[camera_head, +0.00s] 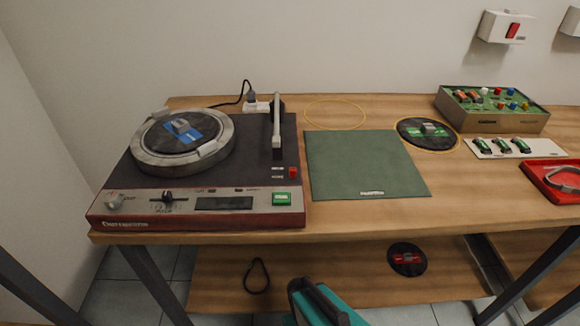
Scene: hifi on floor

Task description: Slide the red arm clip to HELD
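The red arm clip (292,172) is a small red block on the right side of the turntable's dark deck (245,160), near the front end of the tonearm. Two small pale labels (277,172) lie just left of it, one behind the other; their words are too small to read. The clip appears nearer the rear label. The pale tonearm (277,120) runs front to back along the deck's right side, apart from the platter (182,140). Whether the clip touches the tonearm cannot be told.
A green button (281,198) and a slider (168,197) are on the turntable's front panel. A green mat (365,165) lies to the right. A green-topped box (492,108) and red tray (556,180) stand farther right. A teal-and-black object (325,303) is at the bottom.

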